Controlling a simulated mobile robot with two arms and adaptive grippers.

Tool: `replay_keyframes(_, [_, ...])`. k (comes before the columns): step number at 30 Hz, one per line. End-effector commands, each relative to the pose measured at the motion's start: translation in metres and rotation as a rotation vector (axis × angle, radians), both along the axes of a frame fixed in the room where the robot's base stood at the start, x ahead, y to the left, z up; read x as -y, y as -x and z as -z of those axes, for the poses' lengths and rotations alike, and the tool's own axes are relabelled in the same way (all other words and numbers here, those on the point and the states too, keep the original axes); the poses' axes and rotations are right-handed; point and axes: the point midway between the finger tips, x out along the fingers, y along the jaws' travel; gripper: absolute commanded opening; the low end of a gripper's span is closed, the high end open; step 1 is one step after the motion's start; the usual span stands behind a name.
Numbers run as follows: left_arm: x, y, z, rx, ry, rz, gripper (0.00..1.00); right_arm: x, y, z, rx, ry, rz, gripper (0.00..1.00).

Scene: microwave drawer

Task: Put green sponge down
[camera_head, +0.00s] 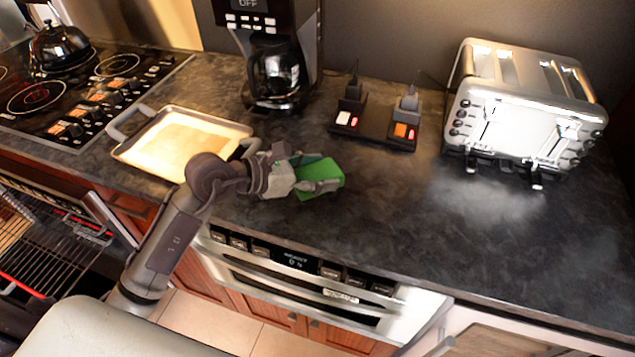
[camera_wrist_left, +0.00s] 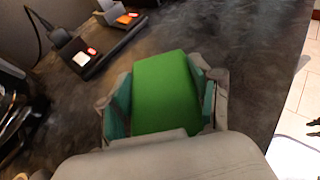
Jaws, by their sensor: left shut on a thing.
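The green sponge (camera_head: 322,178) is a small green block held over the dark countertop (camera_head: 400,225), near its front edge. My left gripper (camera_head: 312,180) is shut on it, with the fingers on either side. In the left wrist view the sponge (camera_wrist_left: 165,92) sits between the two fingers of the left gripper (camera_wrist_left: 164,100). I cannot tell whether the sponge's underside touches the counter. My right gripper is in neither view.
A metal tray (camera_head: 234,128) lies left of the gripper beside the stove (camera_head: 60,95). A coffee maker (camera_head: 275,60), a power strip (camera_head: 376,131) and a toaster (camera_head: 525,110) stand behind. The microwave drawer (camera_head: 300,280) is below the counter. Counter to the right of the sponge is clear.

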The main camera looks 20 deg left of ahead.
Motion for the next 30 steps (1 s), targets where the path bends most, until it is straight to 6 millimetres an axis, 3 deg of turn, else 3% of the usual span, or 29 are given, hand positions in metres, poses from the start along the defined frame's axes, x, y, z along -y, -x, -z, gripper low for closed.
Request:
replay_keyframes(4, [-0.006,-0.004,0.008,-0.001,0.003,-0.001,0.45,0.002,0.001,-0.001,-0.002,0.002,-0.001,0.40])
replay_keyframes(12, [-0.006,-0.003,0.042,-0.002,0.002,-0.001,0.45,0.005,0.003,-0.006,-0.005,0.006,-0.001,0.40])
replay_keyframes(23, [-0.005,-0.004,0.047,0.002,0.000,-0.001,0.45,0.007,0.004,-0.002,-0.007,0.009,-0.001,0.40])
replay_keyframes(24, [-0.005,-0.004,0.047,0.002,0.000,-0.001,0.65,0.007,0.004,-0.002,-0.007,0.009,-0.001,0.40])
replay_keyframes(28, [-0.005,-0.004,0.046,0.002,0.000,-0.001,0.87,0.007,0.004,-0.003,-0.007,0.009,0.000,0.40])
replay_keyframes(30, [-0.005,-0.003,0.046,0.001,0.000,-0.001,0.89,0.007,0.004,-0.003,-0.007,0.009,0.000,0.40])
